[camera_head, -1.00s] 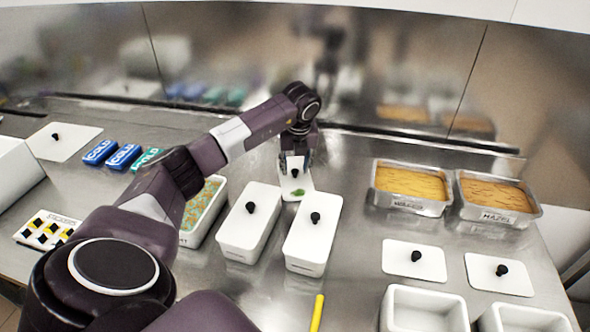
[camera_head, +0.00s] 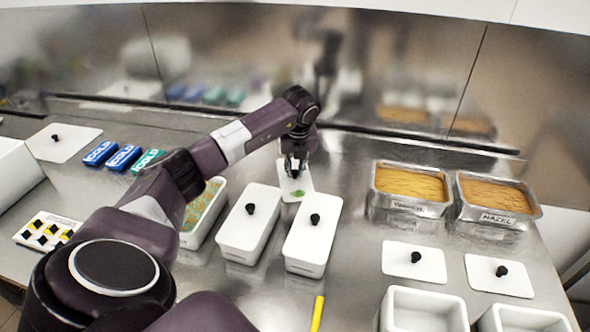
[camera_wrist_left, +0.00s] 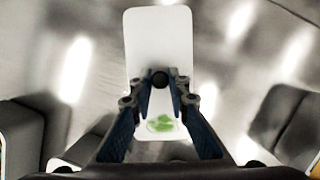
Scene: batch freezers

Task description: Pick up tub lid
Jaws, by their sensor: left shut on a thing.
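A white tub lid (camera_head: 295,190) with a black knob and a green mark lies at the back middle of the steel counter, behind the lidded tubs. It also shows in the left wrist view (camera_wrist_left: 158,45), with its knob (camera_wrist_left: 160,79) between my fingertips. My left gripper (camera_head: 295,168) comes down over this lid and is shut on its knob. I cannot tell whether the lid is lifted off the counter. My right gripper is not in view.
Two white lidded tubs (camera_head: 247,225) (camera_head: 312,236) and an open tub of speckled food (camera_head: 203,213) stand just in front. Two metal pans (camera_head: 410,188) (camera_head: 497,200) stand at right, with loose lids (camera_head: 414,262) (camera_head: 499,275) before them. Blue cold packs (camera_head: 122,158) lie at left.

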